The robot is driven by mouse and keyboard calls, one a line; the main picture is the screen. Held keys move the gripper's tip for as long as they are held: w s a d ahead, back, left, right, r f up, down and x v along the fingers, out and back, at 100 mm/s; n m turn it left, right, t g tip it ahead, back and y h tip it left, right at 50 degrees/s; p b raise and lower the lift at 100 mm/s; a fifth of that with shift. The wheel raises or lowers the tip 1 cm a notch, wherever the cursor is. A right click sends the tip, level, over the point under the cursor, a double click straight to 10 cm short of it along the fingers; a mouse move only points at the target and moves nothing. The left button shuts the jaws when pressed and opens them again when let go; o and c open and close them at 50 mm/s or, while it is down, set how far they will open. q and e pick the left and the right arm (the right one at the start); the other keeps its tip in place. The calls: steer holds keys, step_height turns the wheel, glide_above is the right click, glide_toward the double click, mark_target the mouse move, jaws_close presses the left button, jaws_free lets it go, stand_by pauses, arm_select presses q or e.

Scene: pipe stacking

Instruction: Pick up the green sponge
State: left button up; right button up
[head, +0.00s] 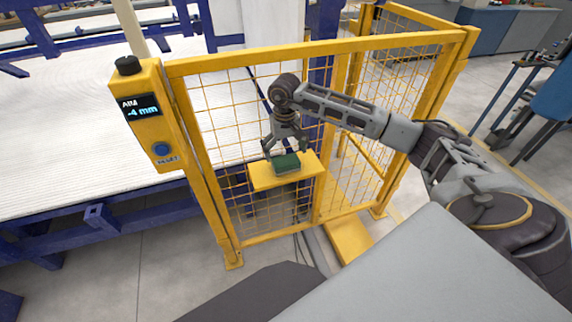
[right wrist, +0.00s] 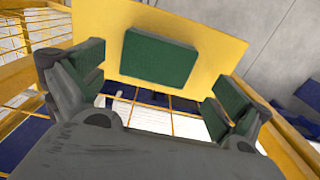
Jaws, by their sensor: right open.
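The green sponge (head: 286,164) lies flat on a small yellow platform (head: 262,180) beside the yellow mesh fence. My right gripper (head: 286,150) is above the sponge and points down, with its fingers spread to either side. In the right wrist view, the sponge (right wrist: 160,58) lies on the yellow surface (right wrist: 215,50), beyond the gap between the two fingers. Both fingers carry dark green pads. The right gripper (right wrist: 158,88) is open and empty, and a gap shows between each pad and the sponge. My left gripper is not in view.
A yellow mesh fence (head: 330,48) stands around and behind the platform. A yellow post with a display box (head: 148,112) is at its left. A wide white conveyor (head: 75,120) with a blue frame lies at left. Grey floor is free at lower left.

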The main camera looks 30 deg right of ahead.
mark_target(286, 160)
steer(key=shift+s+d+f+p, duration=0.15)
steer(key=shift+f+p, duration=0.15)
steer(key=shift+f, duration=2.25)
steer(key=shift+c, duration=0.3)
steer(key=c, duration=0.7)
